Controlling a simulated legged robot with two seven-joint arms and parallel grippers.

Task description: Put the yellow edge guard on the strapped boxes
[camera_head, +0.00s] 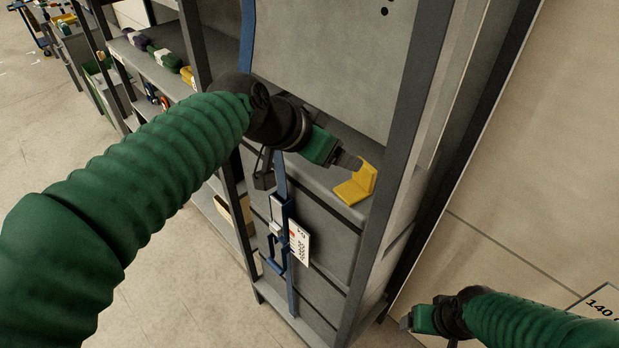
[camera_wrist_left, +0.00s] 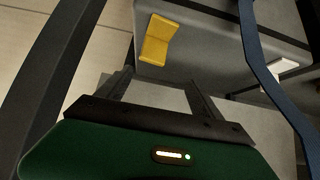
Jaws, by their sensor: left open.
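The yellow edge guard (camera_head: 357,187) is a small L-shaped piece at the right end of the top front edge of a grey box (camera_head: 325,230). It also shows in the left wrist view (camera_wrist_left: 159,40), just beyond my fingertips. My left gripper (camera_head: 350,162) is beside the guard; in the left wrist view its fingers (camera_wrist_left: 157,78) are apart with nothing between them. A blue strap (camera_head: 281,180) runs down the fronts of the stacked grey boxes, left of the guard. My right gripper (camera_head: 408,322) is low at the right; its jaw opening is unclear.
Grey rack posts (camera_head: 400,130) stand close to the right of the boxes. A shelf at left holds rolled straps (camera_head: 168,58). The floor at lower left is clear.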

